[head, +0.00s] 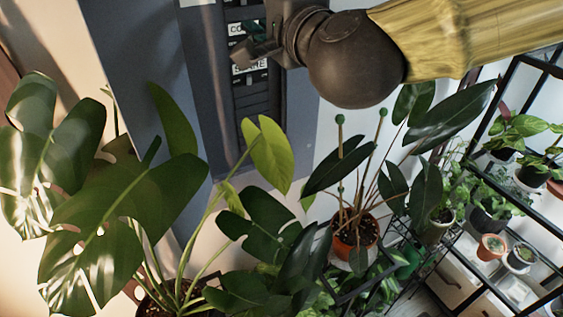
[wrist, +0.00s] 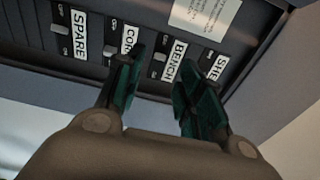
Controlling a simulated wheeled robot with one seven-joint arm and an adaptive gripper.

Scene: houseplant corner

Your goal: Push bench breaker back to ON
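The dark breaker panel (wrist: 120,14) fills the top of the wrist view, with white labels for SPARE, a partly covered "CO…", BENCH and a partly covered "SHE…". The bench breaker (wrist: 158,58) is a small grey lever beside the BENCH label (wrist: 174,60). Its ON/OFF marks are too small to read surely. My gripper (wrist: 162,64) is open and empty, its dark green fingertips either side of the bench breaker in the picture; I cannot tell if they touch the panel. In the head view my gripper (head: 252,45) is in front of the panel (head: 250,102) and hides part of it.
The grey-blue cabinet door (head: 140,62) stands at the panel's left. A large-leaved plant (head: 110,210) is below left, and a potted plant (head: 355,232) is below right. A black shelf rack (head: 480,215) with several pots stands at the right. A white notice (wrist: 205,16) is on the panel.

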